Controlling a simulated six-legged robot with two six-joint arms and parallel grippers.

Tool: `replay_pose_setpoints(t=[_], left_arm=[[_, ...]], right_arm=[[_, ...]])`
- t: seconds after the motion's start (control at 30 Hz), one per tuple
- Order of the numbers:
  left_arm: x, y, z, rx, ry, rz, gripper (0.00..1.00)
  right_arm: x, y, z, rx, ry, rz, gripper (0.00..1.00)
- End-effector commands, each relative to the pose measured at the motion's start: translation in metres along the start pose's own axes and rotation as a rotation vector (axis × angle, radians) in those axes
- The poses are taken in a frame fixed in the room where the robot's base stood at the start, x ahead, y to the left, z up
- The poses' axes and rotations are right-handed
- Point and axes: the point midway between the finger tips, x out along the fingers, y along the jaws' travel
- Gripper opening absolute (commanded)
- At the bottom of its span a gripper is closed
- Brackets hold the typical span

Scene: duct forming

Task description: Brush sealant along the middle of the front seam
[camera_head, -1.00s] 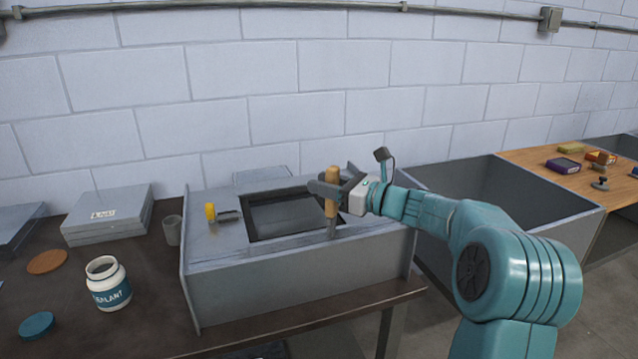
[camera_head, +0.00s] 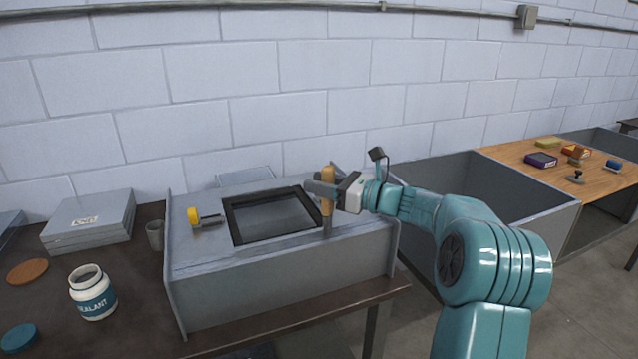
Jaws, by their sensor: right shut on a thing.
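My right gripper (camera_head: 328,190) is shut on the wooden handle of a brush (camera_head: 327,207), held upright with its bristle end down. The brush is at the right part of the front edge of the grey metal duct (camera_head: 270,283), right of the middle of the front seam. I cannot tell whether the bristles touch the metal. The duct has a dark rectangular opening (camera_head: 272,217) in its top. The open white sealant jar (camera_head: 92,292) stands on the dark table at the left. My left gripper is not in view.
A yellow tape measure or clamp-like tool (camera_head: 206,217) lies on the duct's top left. A grey cup (camera_head: 155,235), stacked grey boxes (camera_head: 90,222), a blue lid (camera_head: 19,338) and an orange disc (camera_head: 27,271) are at the left. A large grey bin (camera_head: 490,190) stands at the right.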

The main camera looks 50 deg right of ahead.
Motion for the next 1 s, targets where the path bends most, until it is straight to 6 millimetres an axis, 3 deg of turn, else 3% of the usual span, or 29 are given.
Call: replay_pose_setpoints(t=[0.5, 1.0], left_arm=[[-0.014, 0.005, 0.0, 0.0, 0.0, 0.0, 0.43], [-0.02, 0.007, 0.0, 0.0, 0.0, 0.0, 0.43]], right_arm=[[-0.019, -0.023, -0.002, 0.0, 0.001, -0.002, 0.0], [-0.025, -0.03, -0.001, 0.0, 0.002, -0.001, 0.0]])
